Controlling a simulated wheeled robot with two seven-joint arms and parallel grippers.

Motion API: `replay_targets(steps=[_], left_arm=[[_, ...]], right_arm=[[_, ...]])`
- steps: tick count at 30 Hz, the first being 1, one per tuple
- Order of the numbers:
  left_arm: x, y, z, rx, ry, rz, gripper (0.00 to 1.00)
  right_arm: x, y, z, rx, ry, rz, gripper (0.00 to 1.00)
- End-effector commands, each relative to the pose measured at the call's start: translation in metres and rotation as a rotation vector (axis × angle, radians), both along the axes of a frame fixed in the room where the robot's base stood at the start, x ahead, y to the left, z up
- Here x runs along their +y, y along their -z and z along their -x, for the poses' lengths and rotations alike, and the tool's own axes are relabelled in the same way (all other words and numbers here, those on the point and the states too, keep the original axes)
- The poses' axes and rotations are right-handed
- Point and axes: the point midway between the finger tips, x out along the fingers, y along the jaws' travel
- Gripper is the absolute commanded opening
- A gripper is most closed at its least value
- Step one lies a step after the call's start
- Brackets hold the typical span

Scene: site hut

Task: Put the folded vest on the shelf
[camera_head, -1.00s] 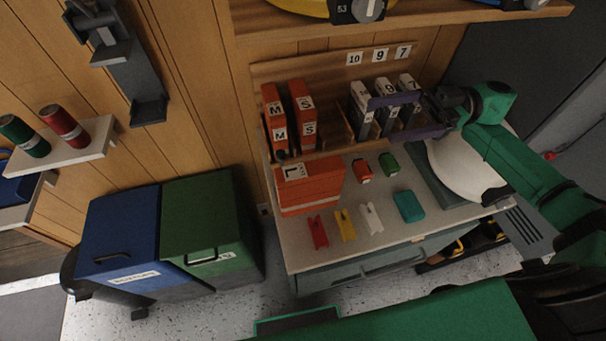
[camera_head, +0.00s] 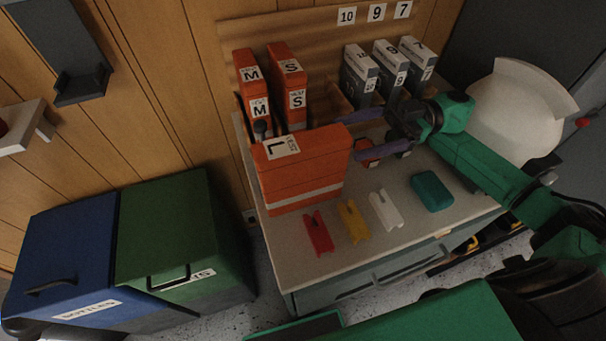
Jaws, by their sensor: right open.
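The folded orange vest (camera_head: 301,172) marked L stands on the worktop, near its left end. Two more orange folded vests, M (camera_head: 252,87) and S (camera_head: 289,80), stand upright behind it against the wooden back, on what looks like the shelf; its base is mostly hidden. My right gripper (camera_head: 358,135) is open, with its two purple fingers pointing left at the right side of the L vest. The fingertips are close to the vest; I cannot tell whether they touch it. My left gripper is not in view.
Red (camera_head: 319,233), yellow (camera_head: 354,221) and white (camera_head: 385,209) clips and a teal block (camera_head: 432,191) lie along the worktop front. Numbered boxes (camera_head: 361,74) stand at the back. A white helmet (camera_head: 515,108) is at right. Blue (camera_head: 66,250) and green (camera_head: 170,235) bins stand at left.

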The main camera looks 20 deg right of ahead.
Motion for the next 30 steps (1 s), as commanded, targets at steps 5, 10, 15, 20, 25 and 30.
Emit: replay_targets(steps=[5,10,15,20,25,30], left_arm=[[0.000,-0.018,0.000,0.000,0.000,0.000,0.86],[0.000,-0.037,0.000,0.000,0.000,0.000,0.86],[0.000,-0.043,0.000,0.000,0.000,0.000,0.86],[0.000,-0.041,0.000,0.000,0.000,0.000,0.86],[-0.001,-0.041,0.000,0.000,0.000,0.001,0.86],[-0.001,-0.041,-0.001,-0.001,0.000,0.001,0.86]], right_arm=[[0.033,-0.005,0.003,0.000,-0.001,-0.003,0.91],[0.061,-0.009,0.006,0.000,-0.002,-0.005,0.91],[0.086,-0.004,0.008,-0.001,0.000,-0.002,0.91],[0.087,-0.001,0.008,0.000,0.001,0.000,0.91],[0.087,-0.001,0.008,0.000,0.001,0.000,0.42],[0.087,-0.001,0.008,0.000,0.001,0.000,0.00]])
